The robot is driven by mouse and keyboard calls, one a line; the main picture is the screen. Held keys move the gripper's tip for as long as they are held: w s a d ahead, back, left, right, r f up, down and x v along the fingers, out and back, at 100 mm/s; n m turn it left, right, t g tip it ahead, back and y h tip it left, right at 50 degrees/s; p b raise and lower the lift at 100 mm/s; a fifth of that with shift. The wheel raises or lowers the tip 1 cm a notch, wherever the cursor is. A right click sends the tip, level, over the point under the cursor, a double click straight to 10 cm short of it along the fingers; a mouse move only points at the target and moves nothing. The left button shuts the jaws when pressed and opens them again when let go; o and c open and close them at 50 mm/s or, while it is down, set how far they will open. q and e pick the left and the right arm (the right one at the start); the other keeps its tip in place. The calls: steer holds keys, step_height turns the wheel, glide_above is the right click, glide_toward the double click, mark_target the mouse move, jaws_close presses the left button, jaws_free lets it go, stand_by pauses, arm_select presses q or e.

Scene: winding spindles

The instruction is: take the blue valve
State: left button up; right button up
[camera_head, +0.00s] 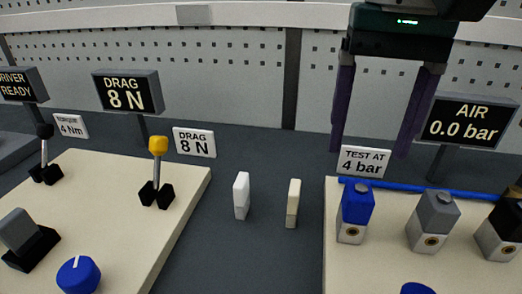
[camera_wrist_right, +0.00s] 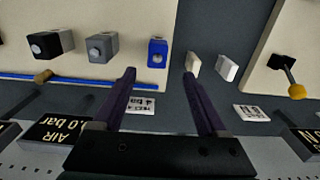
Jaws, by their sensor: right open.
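The blue valve (camera_head: 357,205) has a blue block top on a pale metal base with a round brass port. It stands upright on the right cream board (camera_head: 375,270), at the left end of a row of valves. In the right wrist view the blue valve (camera_wrist_right: 157,52) is just beyond the gap between the fingertips. My right gripper (camera_head: 371,150) is open and empty, fingers pointing down, above and behind the valve, apart from it. In its wrist view the two dark purple fingers (camera_wrist_right: 159,75) are spread wide. My left gripper is not in view.
A grey valve (camera_head: 432,220) and a black valve (camera_head: 503,230) stand to the right. A blue tube (camera_head: 450,191) runs behind them. The "TEST AT 4 bar" sign (camera_head: 364,162) stands behind the blue valve. A white block (camera_head: 241,195) and a cream block (camera_head: 292,203) stand to the left.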

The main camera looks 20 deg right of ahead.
mark_target(362, 187)
steer(key=f, duration=0.4)
steer(key=shift+s+d+f+b, duration=0.15)
steer(key=shift+s+f+b, duration=0.1)
steer(key=shift+f+b, duration=0.1)
step_height(362, 187, down, 5)
steer(key=shift+s+r+b, duration=0.1)
steer(key=shift+b, duration=0.35)
steer(key=c, duration=0.5)
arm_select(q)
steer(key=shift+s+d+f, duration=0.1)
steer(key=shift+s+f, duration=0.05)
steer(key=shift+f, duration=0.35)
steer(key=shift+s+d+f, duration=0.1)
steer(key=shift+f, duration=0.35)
arm_select(e)
jaws_close()
